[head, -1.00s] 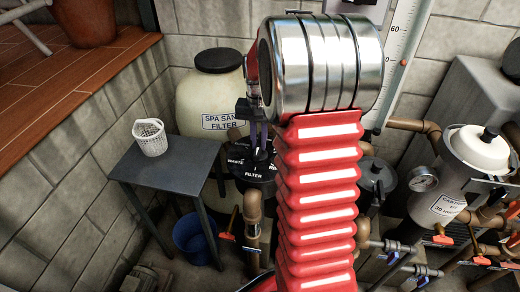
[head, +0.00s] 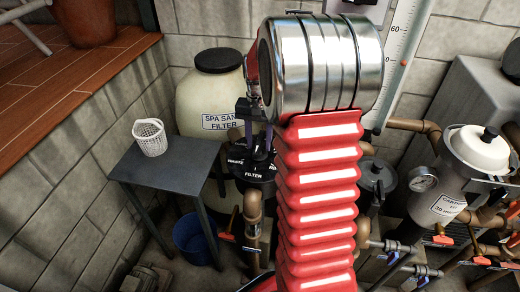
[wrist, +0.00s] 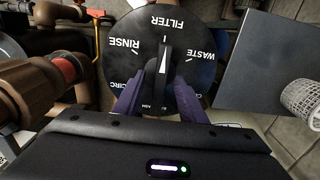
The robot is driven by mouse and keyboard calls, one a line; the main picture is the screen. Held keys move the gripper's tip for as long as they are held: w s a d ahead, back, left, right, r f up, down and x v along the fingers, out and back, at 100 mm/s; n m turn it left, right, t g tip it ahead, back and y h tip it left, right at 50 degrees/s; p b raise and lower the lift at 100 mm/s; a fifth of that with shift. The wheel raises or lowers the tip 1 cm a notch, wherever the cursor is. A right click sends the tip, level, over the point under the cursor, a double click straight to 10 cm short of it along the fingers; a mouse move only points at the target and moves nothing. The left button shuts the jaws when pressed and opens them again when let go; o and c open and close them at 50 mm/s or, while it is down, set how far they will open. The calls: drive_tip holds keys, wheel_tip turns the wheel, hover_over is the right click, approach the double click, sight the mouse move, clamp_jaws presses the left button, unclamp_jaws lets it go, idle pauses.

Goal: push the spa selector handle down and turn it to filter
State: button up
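The spa selector is a round black disc with white lettering, seen close in the wrist view (wrist: 205,62) and partly in the head view (head: 252,172). Its black handle (wrist: 163,65) has a white line and points to FILTER in the wrist view. RINSE is to the left and WASTE to the right. My gripper (wrist: 166,78) has its two purple fingers on either side of the handle, with gaps showing between them and it. In the head view my gripper (head: 264,142) is over the disc, and my arm hides much of the selector. How far down the handle sits cannot be told.
The spa sand filter tank (head: 208,97) stands behind the selector. A grey table (head: 170,168) with a white basket (head: 150,138) is to the left, a blue bucket (head: 192,235) beneath. Pipes and valves with orange handles (head: 227,236) crowd near the selector.

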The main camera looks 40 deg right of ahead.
drive_tip(key=shift+r, duration=0.1)
drive_tip(key=shift+r, duration=3.4)
